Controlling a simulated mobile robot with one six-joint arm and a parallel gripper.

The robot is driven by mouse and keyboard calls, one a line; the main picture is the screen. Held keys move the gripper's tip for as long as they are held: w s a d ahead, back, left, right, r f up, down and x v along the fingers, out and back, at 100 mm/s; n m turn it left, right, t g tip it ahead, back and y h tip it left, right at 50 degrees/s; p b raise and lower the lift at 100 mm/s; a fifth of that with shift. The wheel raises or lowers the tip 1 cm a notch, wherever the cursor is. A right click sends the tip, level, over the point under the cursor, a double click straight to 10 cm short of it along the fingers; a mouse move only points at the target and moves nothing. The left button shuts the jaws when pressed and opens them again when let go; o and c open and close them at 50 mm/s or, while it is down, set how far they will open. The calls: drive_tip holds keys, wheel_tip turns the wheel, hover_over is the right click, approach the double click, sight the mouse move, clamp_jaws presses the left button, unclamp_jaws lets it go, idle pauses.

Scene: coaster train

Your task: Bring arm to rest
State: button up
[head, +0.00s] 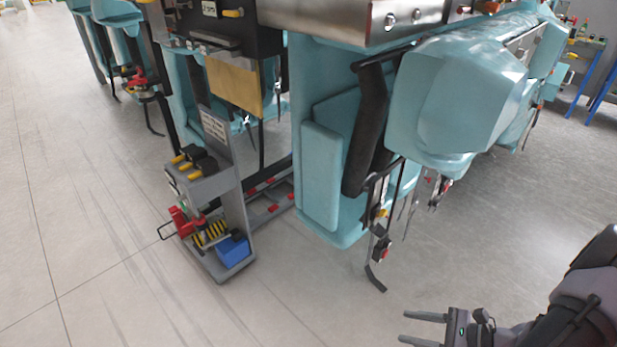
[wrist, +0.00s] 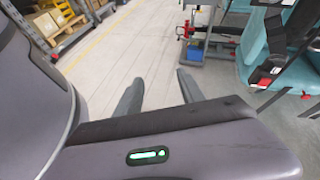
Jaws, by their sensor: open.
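My gripper (head: 404,328) is at the lower right of the head view, with its two fingers apart and nothing between them. It is over bare floor, clear of the teal train. In the wrist view my gripper (wrist: 160,85) also shows open and empty, with floor beyond the fingertips. My arm comes in from the right edge of the head view. The teal coaster train (head: 460,95) stands at the upper middle and right, apart from my gripper.
A grey tool stand (head: 205,185) with a blue box (head: 233,250) stands at the middle left, beside the train. Black straps and buckles (head: 380,240) hang from the train toward the floor. Shelves with boxes (wrist: 65,25) show in the wrist view. The floor at left is clear.

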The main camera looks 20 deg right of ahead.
drive_tip(key=w+a+r+n+g+h, duration=0.1)
drive_tip(key=w+a+r+n+g, duration=0.4)
drive_tip(key=r, duration=0.4)
drive_tip(key=w+a+r+n+g+h, duration=0.1)
drive_tip(key=w+a+r+n+g, duration=0.15)
drive_tip(key=a+r+n, duration=0.55)
drive_tip(key=s+a+r+n+t+h, duration=0.1)
drive_tip(key=s+a+r+n+h, duration=0.1)
drive_tip(key=a+r, duration=0.5)
drive_tip(key=s+a+r+n+t+h, duration=0.2)
drive_tip(key=s+a+r+n, duration=0.3)
drive_tip(key=a+r, duration=0.3)
drive_tip(key=shift+a+n+h, duration=0.3)
drive_tip(key=shift+a+n, duration=0.1)
drive_tip(key=shift+n, duration=0.5)
